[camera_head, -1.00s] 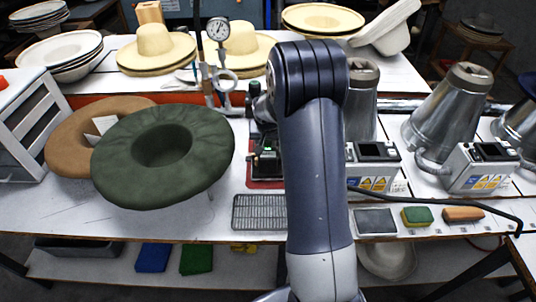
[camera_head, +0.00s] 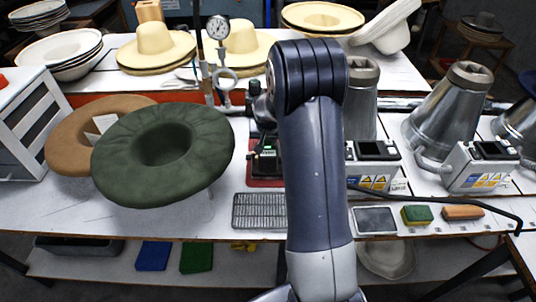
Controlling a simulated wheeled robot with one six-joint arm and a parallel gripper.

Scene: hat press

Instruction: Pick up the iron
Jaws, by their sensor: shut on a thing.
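The iron (camera_head: 266,153) is a dark shape with a small green light, mostly hidden behind my arm. It is at or just above a red mat (camera_head: 264,182); I cannot tell whether it touches the mat. My gripper (camera_head: 262,118) shows only in part at the left of my arm, close to the iron's upper side. The jaws are largely hidden by the arm; they are shut on the iron.
A green hat (camera_head: 190,180) and a brown hat (camera_head: 62,143) are on the left. A wire rack (camera_head: 259,211) lies in front of the mat. Metal cones (camera_head: 440,105) with control boxes (camera_head: 480,167) stand at the right. A dial gauge (camera_head: 217,28) stands behind.

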